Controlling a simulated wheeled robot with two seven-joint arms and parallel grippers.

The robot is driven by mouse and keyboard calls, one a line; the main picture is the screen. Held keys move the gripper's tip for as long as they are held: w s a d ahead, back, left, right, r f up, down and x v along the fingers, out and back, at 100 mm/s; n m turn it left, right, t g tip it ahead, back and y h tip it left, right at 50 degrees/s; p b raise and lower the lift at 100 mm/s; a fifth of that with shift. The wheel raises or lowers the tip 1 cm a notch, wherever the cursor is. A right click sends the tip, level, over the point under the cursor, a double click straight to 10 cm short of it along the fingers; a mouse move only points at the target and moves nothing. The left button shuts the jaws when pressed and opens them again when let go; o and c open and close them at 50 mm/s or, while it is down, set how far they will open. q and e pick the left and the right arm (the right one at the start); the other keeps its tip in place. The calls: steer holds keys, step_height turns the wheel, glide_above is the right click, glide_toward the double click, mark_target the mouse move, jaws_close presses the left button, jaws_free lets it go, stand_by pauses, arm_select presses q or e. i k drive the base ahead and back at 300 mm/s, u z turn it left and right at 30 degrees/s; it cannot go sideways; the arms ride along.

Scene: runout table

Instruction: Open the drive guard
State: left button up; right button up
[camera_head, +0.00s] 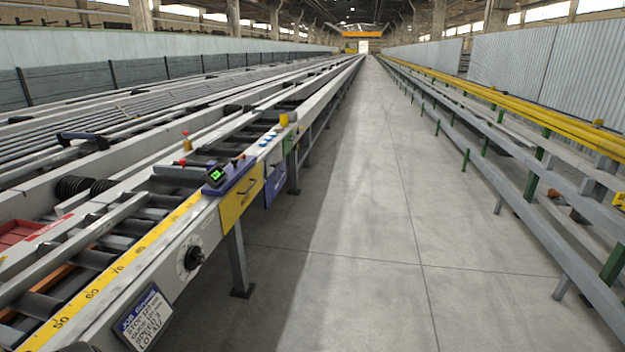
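A yellow panel (232,212) with a dark bar handle (247,190) is on the aisle-side face of the runout table (206,222). It looks like the drive guard and appears shut, lying flush with the table's side. I see no gap around it. Neither of my grippers is in view, and nothing touches the panel.
A black dial (192,258) and a job sign (146,318) are nearer on the table's side. A green-lit display (215,175) sits above the panel, and a blue box (275,185) beyond it. The concrete aisle (350,230) is clear. Rails with yellow bars (520,112) line the right.

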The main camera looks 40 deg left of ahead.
mark_target(233, 205)
steer(key=u, duration=0.05)
steer(key=i, duration=1.35)
steer(key=u, duration=0.4)
